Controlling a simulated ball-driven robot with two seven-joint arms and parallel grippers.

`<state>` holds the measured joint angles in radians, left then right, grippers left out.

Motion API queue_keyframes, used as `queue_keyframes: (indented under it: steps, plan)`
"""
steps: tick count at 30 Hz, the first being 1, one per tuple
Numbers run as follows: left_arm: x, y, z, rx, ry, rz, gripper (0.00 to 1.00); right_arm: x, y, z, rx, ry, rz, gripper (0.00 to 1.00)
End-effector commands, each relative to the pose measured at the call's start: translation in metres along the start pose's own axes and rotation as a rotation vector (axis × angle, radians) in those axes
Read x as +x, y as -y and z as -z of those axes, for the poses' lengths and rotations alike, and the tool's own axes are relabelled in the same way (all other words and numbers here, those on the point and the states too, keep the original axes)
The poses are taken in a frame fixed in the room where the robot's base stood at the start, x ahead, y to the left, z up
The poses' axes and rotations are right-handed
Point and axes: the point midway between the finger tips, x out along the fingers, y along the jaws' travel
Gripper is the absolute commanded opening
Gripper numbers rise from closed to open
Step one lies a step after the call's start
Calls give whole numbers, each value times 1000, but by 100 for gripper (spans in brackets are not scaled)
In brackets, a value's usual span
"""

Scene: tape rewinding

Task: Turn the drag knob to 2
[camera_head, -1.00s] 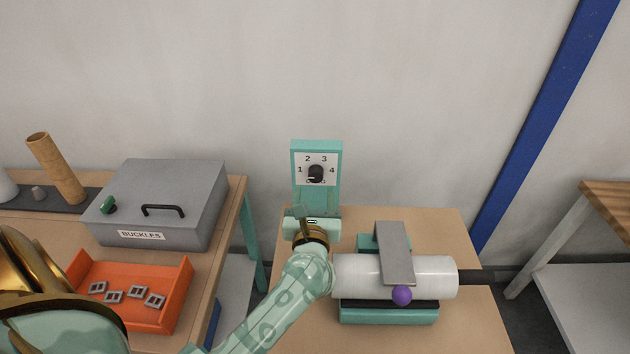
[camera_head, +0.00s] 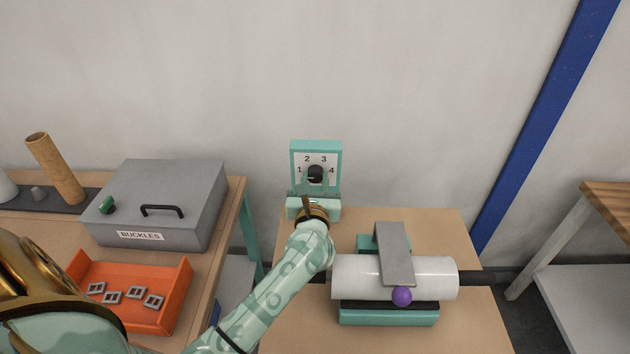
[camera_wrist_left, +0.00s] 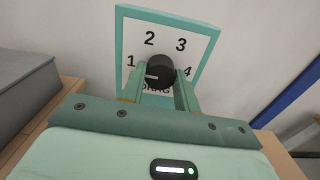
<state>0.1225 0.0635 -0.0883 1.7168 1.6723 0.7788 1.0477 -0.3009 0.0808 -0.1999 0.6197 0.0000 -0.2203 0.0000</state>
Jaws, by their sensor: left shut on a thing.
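The drag knob (camera_head: 315,173) is a black round knob on a white dial plate with numbers 1 to 4, set in a teal upright panel (camera_head: 334,147). In the left wrist view the knob (camera_wrist_left: 154,73) sits between my two green fingers, and its pale pointer line lies toward the lower left, just below the 1. My left gripper (camera_head: 315,182) reaches up to the dial from the front and is shut on the knob. The fingers (camera_wrist_left: 159,88) hide part of the lower dial. My right gripper is not in view.
A white roll (camera_head: 437,275) with a grey plate (camera_head: 394,252) and purple ball (camera_head: 401,295) stands right of my left arm. At left are a grey BUCKLES box (camera_head: 185,185), an orange tray (camera_head: 174,290) with several buckles and a cardboard tube (camera_head: 55,168).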

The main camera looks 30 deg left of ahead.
Motion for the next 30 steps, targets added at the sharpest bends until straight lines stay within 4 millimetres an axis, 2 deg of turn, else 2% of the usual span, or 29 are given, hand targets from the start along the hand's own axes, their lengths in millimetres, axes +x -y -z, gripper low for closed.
queue_keyframes:
  steps: [11, 30]
  plan:
    - [0, 0, -3, 131, -2, 0, 8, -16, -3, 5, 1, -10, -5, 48]
    - [0, 0, -4, 704, -2, 1, 8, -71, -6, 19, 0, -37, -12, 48]
